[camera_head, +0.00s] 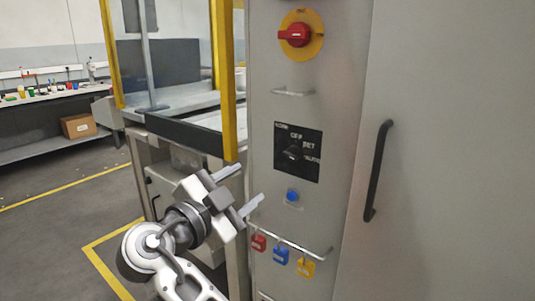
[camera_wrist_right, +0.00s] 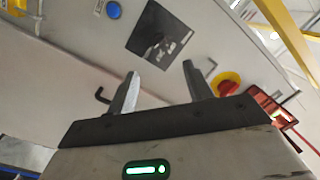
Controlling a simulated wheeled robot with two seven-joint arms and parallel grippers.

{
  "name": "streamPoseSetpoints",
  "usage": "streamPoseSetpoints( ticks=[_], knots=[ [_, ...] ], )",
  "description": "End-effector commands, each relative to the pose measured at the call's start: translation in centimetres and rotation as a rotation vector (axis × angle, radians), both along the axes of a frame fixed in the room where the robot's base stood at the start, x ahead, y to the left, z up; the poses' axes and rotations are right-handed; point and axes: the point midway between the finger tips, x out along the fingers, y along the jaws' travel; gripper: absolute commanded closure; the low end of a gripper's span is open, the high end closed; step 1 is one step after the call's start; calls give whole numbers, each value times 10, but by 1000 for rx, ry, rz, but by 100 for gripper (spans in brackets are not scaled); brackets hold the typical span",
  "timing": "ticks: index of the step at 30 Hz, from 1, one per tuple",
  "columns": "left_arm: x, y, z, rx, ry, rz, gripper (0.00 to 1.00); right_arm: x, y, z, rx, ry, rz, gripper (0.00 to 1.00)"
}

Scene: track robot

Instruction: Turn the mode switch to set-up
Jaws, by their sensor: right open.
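The mode switch (camera_head: 292,153) is a dark knob on a square black plate with white labels, on the grey cabinet front. I can read OFF above the knob, SET at its upper right and AUTO at its lower right. In the right wrist view the switch plate (camera_wrist_right: 160,36) lies beyond the fingertips, and the knob is hard to make out. My right gripper (camera_head: 245,185) is open and empty, to the lower left of the switch and apart from it. Its fingers also show in the right wrist view (camera_wrist_right: 162,80). My left gripper is out of view.
A red rotary switch on a yellow disc (camera_head: 297,36) is above the mode switch. A blue button (camera_head: 292,195) is below it. Red, blue and yellow padlocks (camera_head: 281,255) hang from a rail lower down. A black door handle (camera_head: 378,170) is to the right.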

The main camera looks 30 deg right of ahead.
Motion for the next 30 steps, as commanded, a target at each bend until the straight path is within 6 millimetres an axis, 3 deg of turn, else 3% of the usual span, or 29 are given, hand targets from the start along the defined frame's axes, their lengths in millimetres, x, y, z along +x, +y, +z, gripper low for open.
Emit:
streamPoseSetpoints(
  ticks=[8,21,30],
  knots=[
    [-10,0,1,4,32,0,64,20,-42,4,-4,-3,-8,49],
    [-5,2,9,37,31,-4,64,60,-121,3,-3,-2,-6,49],
    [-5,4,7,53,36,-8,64,70,-140,0,0,-1,-4,49]
  ],
)
